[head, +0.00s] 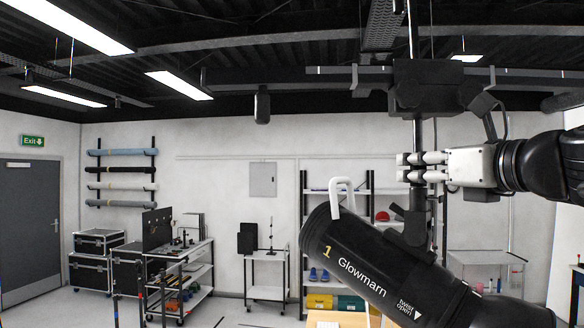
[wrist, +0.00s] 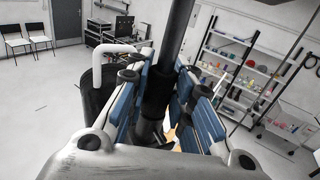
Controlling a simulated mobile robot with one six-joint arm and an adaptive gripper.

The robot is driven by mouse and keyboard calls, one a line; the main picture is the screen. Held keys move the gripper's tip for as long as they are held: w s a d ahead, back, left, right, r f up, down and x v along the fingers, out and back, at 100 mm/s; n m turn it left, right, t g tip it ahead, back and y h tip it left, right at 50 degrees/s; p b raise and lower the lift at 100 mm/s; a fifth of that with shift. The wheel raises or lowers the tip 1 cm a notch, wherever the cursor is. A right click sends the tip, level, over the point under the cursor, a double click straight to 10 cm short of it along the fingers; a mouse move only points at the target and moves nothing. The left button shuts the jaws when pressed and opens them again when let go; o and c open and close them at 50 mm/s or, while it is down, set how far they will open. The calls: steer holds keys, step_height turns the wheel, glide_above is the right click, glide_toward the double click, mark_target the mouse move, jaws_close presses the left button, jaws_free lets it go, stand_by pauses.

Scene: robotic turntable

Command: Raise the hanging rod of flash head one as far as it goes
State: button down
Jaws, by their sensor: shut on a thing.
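Flash head one (head: 345,262) is a black cylinder marked "1 Glowmarn" with a white handle (head: 342,190). It hangs tilted from a dark vertical rod (head: 418,135), which runs up to a black block (head: 430,88) on the ceiling rail. My gripper (head: 408,167) comes in from the right, between that block and the head, with its fingers closed around the rod. In the wrist view the blue-padded fingers (wrist: 165,90) sit on both sides of the dark rod (wrist: 174,30). The flash head's body is partly hidden behind the left finger there.
Ceiling rails (head: 345,80) run close above my arm. A shelf unit (head: 360,185) with colourful items stands behind the flash head. A workbench cart (head: 180,260) and black cases (head: 95,255) stand at the left. The floor at left is largely open.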

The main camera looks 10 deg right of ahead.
mark_target(421, 139)
step_height(421, 139, up, 5)
steer(key=p, duration=0.5)
steer(key=shift+r, duration=0.15)
steer(key=c, duration=1.9)
jaws_free()
steer(key=shift+w+f, duration=0.1)
steer(key=shift+f, duration=0.1)
steer(key=o, duration=0.4)
steer(key=shift+s, duration=0.35)
steer(key=shift+c, duration=0.2)
steer(key=shift+o, duration=0.7)
steer(key=shift+w, duration=0.25)
steer(key=shift+s, duration=0.15)
